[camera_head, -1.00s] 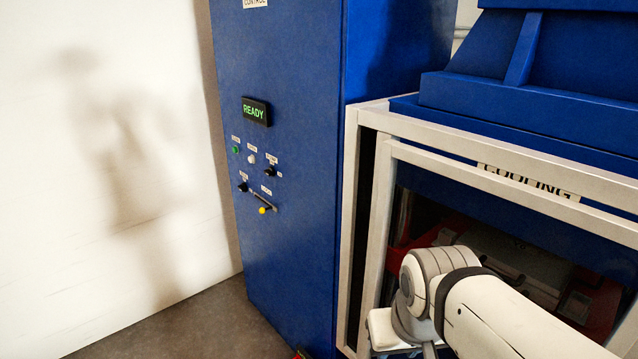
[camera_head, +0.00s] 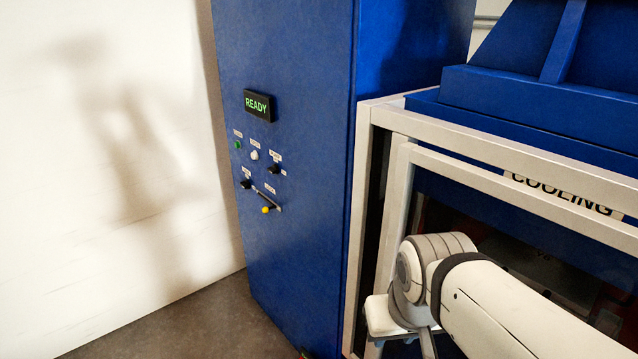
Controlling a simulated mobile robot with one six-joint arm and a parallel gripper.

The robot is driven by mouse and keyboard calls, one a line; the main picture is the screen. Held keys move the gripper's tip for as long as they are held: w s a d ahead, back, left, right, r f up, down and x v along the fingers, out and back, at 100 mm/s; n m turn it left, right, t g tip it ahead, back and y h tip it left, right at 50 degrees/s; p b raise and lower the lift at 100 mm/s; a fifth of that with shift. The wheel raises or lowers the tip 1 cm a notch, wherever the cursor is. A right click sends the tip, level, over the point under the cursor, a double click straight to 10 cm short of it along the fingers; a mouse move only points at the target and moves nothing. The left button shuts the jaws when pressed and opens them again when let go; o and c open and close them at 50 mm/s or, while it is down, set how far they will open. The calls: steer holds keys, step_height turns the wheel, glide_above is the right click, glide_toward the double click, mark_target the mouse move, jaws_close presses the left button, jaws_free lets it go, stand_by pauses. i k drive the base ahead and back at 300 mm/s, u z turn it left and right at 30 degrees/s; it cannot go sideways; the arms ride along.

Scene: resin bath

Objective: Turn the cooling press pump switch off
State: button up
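The blue control cabinet (camera_head: 290,240) stands left of centre. On its front are a green button (camera_head: 237,144), a white button (camera_head: 255,155), two black knob switches, one upper right (camera_head: 273,169) and one lower left (camera_head: 246,184), and a lever with a yellow end (camera_head: 266,209). Their labels are too small to read surely, so I cannot tell which is the pump switch or how it is set. The cooling press (camera_head: 566,192), marked COOLING, stands right. My arm reaches in from the lower right in front of it. My gripper's fingers do not show.
A lit display (camera_head: 258,105) on the cabinet reads READY. The press has a pale metal frame (camera_head: 480,130) beside the cabinet. A white wall (camera_head: 120,180) stands left. The floor (camera_head: 180,325) before the cabinet looks mostly clear.

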mark_target(274, 169)
steer(key=k, duration=1.15)
steer(key=u, duration=0.65)
steer(key=i, duration=1.45)
steer(key=u, duration=0.5)
steer(key=i, duration=0.7)
steer(key=z, duration=0.15)
